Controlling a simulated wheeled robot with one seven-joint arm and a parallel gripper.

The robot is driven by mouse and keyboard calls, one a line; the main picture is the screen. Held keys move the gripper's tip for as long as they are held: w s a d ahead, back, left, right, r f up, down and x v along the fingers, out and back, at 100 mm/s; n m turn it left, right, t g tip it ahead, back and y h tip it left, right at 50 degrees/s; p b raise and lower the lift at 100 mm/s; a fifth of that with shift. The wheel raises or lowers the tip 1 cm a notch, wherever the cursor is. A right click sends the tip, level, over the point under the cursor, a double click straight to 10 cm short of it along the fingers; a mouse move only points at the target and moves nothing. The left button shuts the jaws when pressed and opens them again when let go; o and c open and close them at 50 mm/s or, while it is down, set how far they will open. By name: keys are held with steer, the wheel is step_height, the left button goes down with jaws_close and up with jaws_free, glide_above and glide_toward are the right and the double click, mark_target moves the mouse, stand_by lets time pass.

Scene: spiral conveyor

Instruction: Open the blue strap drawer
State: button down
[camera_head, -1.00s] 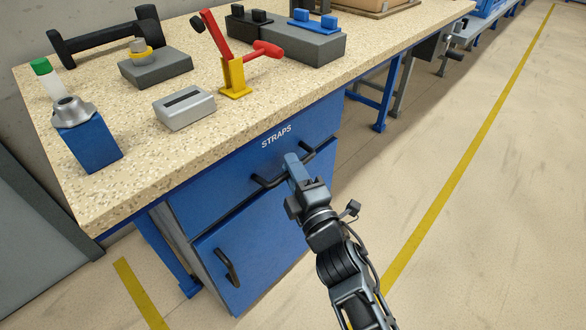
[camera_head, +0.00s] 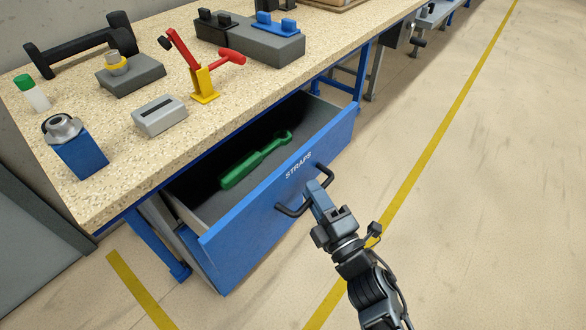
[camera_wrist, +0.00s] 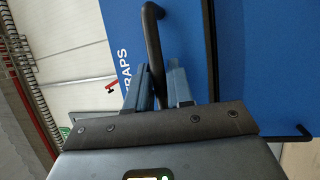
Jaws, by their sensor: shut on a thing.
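The blue drawer (camera_head: 275,195) labelled STRAPS stands pulled out from under the workbench in the head view, with its inside showing. A green wrench-like tool (camera_head: 255,160) lies in it. The drawer's black bar handle (camera_head: 290,211) is on its front. My gripper (camera_head: 316,193) is at the handle, shut on it. In the wrist view the black handle (camera_wrist: 153,45) runs between the two fingers of my gripper (camera_wrist: 158,85), and the blue front (camera_wrist: 190,30) with part of the label is behind. The fingers partly hide the handle's middle.
The speckled worktop (camera_head: 110,185) above holds a blue block (camera_head: 80,157), a grey slotted box (camera_head: 160,115), a red-handled clamp (camera_head: 205,85) and a black dumbbell-like bar (camera_head: 80,48). The floor (camera_head: 460,200) to the right is clear, with a yellow line.

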steer(key=s+d+p, duration=0.4)
steer(key=s+d, duration=0.7)
steer(key=d, duration=0.3)
steer(key=shift+s+d, duration=0.3)
steer(key=shift+d, duration=0.1)
steer(key=c, duration=1.1)
jaws_free()
steer(key=v, duration=0.7)
steer(key=shift+s+d, duration=0.2)
steer(key=shift+s, duration=0.1)
steer(key=shift+f, duration=0.15)
